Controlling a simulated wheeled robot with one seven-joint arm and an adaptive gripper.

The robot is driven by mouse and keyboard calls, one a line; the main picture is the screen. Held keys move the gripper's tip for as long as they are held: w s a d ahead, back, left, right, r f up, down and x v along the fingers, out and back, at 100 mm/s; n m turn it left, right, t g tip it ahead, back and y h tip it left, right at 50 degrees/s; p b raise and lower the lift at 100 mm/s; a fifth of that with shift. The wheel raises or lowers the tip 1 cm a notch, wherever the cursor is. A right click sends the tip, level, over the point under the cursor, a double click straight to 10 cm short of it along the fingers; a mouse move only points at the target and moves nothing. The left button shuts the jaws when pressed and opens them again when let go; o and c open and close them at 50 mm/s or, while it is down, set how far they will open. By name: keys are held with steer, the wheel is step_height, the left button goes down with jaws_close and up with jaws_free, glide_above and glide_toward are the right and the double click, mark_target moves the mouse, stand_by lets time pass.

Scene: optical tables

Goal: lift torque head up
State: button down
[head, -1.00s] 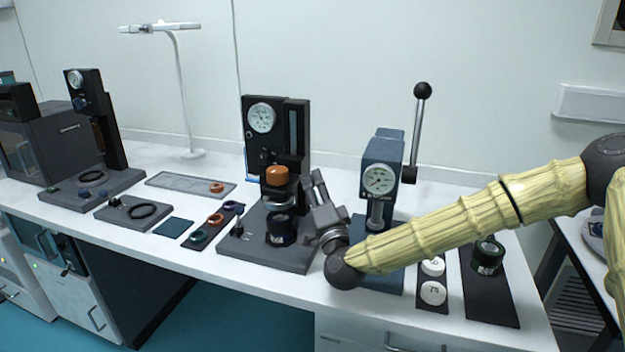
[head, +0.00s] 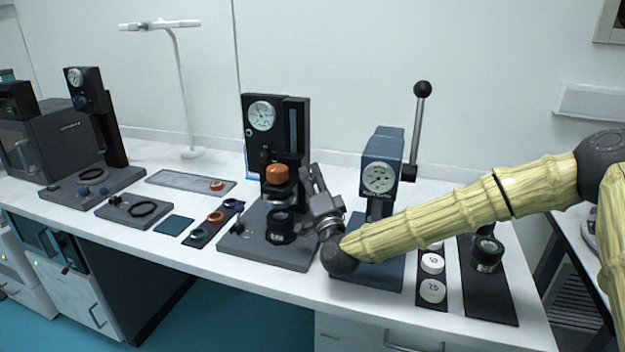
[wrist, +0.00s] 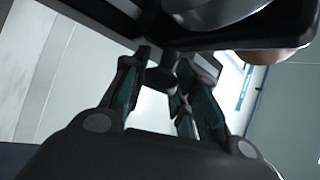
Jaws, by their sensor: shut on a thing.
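The torque head, a dark carriage with an orange cap (head: 277,174), sits on the black gauge stand (head: 262,150), above a dark round cup (head: 280,226) on the base. My gripper (head: 308,176) is at the right side of the head, coming in from the right. In the wrist view my gripper (wrist: 163,68) has its two fingers closed around a small dark part (wrist: 160,79) under the head's dark body. A sliver of the orange cap (wrist: 272,56) shows at the upper right there. The exact contact is dark and partly hidden.
A blue press with a gauge (head: 380,178) and a ball-topped lever (head: 420,120) stands close right, partly behind my arm. White discs (head: 432,264) and a dark green-banded cup (head: 487,254) lie right on dark mats. Coloured rings (head: 216,217) lie left. The wall is behind.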

steer(key=shift+r+p, duration=0.45)
steer(key=shift+r, duration=1.85)
steer(key=c, duration=1.1)
jaws_free()
steer(key=shift+f, duration=0.1)
steer(key=v, duration=1.2)
steer(key=shift+d, duration=0.1)
